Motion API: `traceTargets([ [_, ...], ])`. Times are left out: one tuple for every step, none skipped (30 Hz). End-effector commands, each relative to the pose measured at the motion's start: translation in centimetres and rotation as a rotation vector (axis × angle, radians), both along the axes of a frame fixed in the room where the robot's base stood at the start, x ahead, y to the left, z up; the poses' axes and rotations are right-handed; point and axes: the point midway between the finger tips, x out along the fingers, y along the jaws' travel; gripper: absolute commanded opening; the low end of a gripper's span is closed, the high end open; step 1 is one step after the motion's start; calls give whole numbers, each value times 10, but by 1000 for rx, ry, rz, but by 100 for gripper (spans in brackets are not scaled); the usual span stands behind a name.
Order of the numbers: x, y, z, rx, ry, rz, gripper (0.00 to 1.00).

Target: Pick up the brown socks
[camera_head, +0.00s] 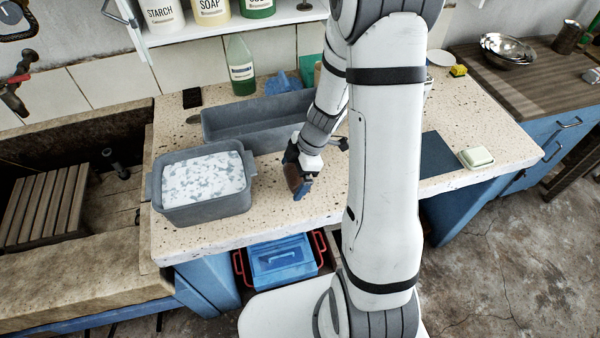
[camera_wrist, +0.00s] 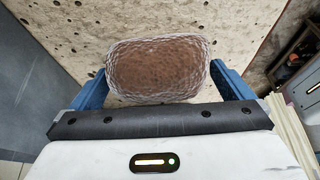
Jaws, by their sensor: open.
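The brown socks look like one rounded brown bundle (camera_wrist: 158,68) with a pale mesh-like edge in the wrist view. They also show as a small brown shape (camera_head: 294,178) at my gripper in the head view. My gripper (camera_wrist: 160,82) is open, with one blue finger to the left of the bundle and one to the right. The bundle lies between or just beyond the fingertips; I cannot tell whether they touch it. In the head view my gripper (camera_head: 300,188) is low over the front of the speckled counter (camera_head: 270,212), and my arm hides part of the counter.
A grey tub (camera_head: 207,213) of foamy water stands left of my gripper. A long grey trough (camera_head: 225,127) lies behind it, with a green bottle (camera_head: 242,72) at the back. A dark mat (camera_head: 438,157) and pale soap (camera_head: 477,157) are at the right.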

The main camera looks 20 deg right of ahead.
Motion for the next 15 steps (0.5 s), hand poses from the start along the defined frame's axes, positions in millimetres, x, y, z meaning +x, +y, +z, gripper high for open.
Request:
traceTargets([
  [0, 0, 0, 0, 0, 0, 100],
  [0, 0, 0, 0, 0, 0, 100],
  [0, 0, 0, 0, 0, 0, 100],
  [0, 0, 0, 0, 0, 0, 99],
  [0, 0, 0, 0, 0, 0, 97],
  [0, 0, 0, 0, 0, 0, 93],
  [0, 0, 0, 0, 0, 0, 91],
  [0, 0, 0, 0, 0, 1, 89],
  [0, 0, 0, 0, 0, 1, 85],
  [0, 0, 0, 0, 0, 1, 83],
  [0, 0, 0, 0, 0, 1, 80],
  [0, 0, 1, 0, 0, 1, 77],
  [0, 0, 1, 0, 0, 1, 75],
  [0, 0, 1, 0, 0, 1, 72],
  [0, 0, 1, 0, 0, 1, 69],
])
